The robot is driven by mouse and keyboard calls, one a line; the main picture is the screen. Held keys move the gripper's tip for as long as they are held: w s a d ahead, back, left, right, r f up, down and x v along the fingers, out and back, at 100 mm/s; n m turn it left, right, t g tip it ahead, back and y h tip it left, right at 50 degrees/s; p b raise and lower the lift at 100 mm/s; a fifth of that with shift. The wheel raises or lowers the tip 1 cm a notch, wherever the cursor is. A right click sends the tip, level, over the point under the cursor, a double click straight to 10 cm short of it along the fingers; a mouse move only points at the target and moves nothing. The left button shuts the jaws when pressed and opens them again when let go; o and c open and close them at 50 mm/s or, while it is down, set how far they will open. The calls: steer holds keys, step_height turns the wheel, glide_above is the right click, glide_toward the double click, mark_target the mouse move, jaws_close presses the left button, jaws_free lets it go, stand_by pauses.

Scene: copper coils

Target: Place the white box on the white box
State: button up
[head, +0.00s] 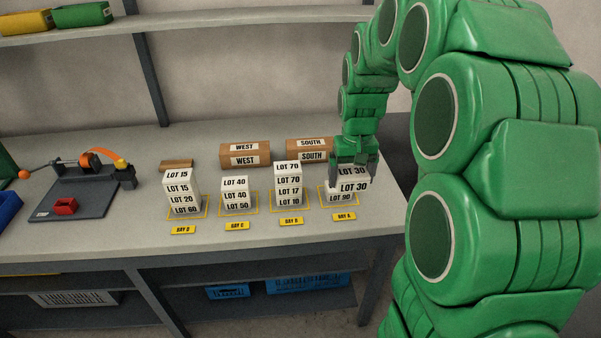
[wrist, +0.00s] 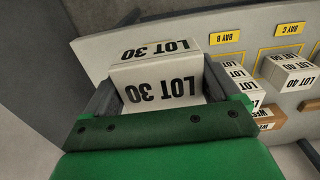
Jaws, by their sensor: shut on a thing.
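My gripper (head: 352,160) is shut on a white box labelled LOT 30 (head: 354,187), with the label on its top and front faces. In the wrist view the box (wrist: 162,90) sits between the two grey fingers. In the head view it overlaps a lower white box labelled LOT 90 (head: 340,198) at Bay A. It is offset slightly right of that box and hides its upper part. I cannot tell whether the two touch. LOT 90 is hidden in the wrist view.
White box stacks stand left at Bay B (head: 289,190), Bay C (head: 237,195) and Bay D (head: 183,195). Brown boxes marked WEST (head: 245,155) and SOUTH (head: 308,150) lie behind. A dark fixture (head: 80,190) with a red block is farther left. The bench's right edge is close to Bay A.

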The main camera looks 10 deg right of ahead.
steer(key=shift+a, duration=0.1)
steer(key=a+r, duration=0.2)
steer(key=a, duration=1.1)
steer(key=a+r, duration=0.3)
steer(key=a, duration=1)
glide_above(234, 182)
steer(key=f, duration=0.9)
steer(key=shift+s+d+f, duration=0.15)
steer(key=shift+s+f, duration=0.1)
steer(key=shift+s, duration=0.05)
steer(key=shift+w+f, duration=0.2)
steer(key=shift+f, duration=1.65)
steer(key=shift+f, duration=0.15)
